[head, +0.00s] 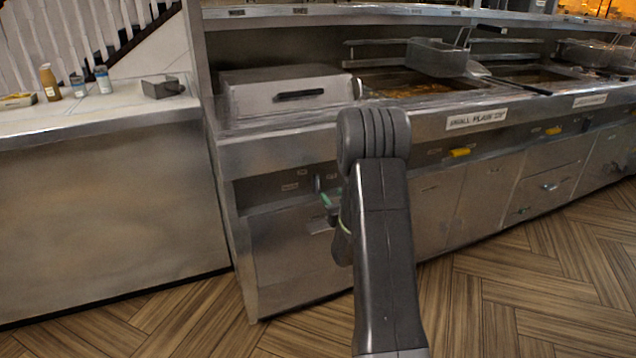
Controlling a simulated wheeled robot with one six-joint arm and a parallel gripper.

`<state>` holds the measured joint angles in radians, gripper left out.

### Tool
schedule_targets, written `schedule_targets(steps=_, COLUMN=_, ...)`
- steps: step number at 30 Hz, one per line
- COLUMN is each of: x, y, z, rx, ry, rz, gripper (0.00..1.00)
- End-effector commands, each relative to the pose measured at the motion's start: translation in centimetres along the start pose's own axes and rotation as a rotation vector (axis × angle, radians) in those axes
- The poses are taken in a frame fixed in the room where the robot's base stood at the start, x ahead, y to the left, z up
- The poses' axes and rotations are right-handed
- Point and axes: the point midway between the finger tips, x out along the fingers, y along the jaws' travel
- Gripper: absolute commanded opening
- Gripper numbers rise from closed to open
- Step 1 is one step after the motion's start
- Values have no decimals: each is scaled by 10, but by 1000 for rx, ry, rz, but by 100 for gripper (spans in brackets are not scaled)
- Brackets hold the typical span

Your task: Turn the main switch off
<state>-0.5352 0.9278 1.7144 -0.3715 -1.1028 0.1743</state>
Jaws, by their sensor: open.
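The recessed front panel (262,190) at the left end of the frying range carries small labels and a small dark knob-like part (318,184). This may be the main switch; its setting is too small to read. My arm rises in front of the range and hides the panel's right part. My gripper (330,204) shows only in part, as a small green-tipped piece left of the arm. It is open, close to the panel, just below and right of the knob-like part. Whether it touches anything cannot be told, and nothing is seen held in it.
A closed steel lid (290,92) covers the range's left end. A frying basket (437,57) hangs over an oil vat (405,88). Yellow handles (460,152) sit along the front. A steel counter (100,200) stands at the left. The wooden floor (500,300) is clear.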

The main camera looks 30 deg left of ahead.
Motion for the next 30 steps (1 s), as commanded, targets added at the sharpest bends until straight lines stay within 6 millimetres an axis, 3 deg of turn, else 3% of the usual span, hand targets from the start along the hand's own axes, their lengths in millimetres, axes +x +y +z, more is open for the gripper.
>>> schedule_targets(steps=9, x=64, y=-1, z=1, rx=-1, ry=1, rz=-1, gripper=42)
schedule_targets(steps=15, x=94, y=0, z=1, rx=0, ry=-1, rz=0, gripper=42)
schedule_targets(steps=21, x=108, y=0, z=1, rx=0, ry=-2, rz=1, gripper=42)
schedule_targets(steps=30, x=110, y=0, z=1, rx=0, ry=-3, rz=1, gripper=42)
